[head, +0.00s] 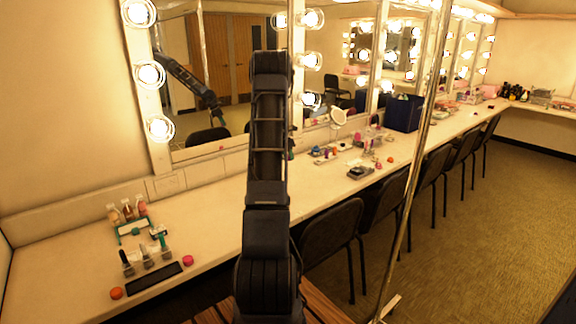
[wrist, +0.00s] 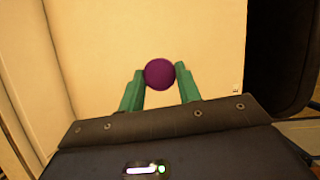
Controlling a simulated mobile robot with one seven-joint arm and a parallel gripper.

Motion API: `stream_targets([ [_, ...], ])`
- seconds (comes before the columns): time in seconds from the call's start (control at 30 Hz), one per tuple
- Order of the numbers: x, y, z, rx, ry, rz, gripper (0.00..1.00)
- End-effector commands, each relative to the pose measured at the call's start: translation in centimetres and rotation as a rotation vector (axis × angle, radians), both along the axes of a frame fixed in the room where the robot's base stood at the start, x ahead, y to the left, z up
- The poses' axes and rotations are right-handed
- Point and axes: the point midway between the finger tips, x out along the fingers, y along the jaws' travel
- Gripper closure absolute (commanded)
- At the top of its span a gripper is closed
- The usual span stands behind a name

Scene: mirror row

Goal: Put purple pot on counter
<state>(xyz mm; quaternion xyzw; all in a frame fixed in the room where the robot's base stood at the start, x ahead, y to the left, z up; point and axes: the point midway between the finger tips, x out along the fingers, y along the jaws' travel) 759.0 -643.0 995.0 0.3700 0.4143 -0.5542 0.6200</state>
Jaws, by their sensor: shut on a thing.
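The purple pot (wrist: 160,74) shows in the wrist view as a small dark purple round thing. It sits between the two green fingertips of my gripper (wrist: 160,78), which is shut on it. Behind it is the pale surface of the counter (wrist: 150,25); the gap between pot and counter is hard to judge. In the head view the long white counter (head: 215,205) runs from front left to back right.
At the front left of the counter are bottles (head: 128,212), a black strip (head: 154,280), an orange pot (head: 116,293) and a pink pot (head: 188,260). More small items (head: 330,153) stand farther along. Black chairs (head: 332,238) line the front edge. Bare counter lies between the groups.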

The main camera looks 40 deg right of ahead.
Motion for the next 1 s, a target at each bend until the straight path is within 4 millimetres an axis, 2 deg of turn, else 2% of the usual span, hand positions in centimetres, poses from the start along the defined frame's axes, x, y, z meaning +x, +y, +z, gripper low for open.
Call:
stream_targets([
  [0.13,0.0,0.0,1.1,0.000,0.000,-0.001,0.92],
  [0.37,0.1,0.1,1.4,0.001,0.000,-0.003,0.92],
  [0.53,1.0,1.8,0.8,0.001,0.001,-0.045,0.92],
  [0.77,3.7,7.4,-1.3,0.001,0.002,-0.209,0.92],
  [1.0,6.4,15.3,-4.0,-0.001,0.003,-0.444,0.92],
])
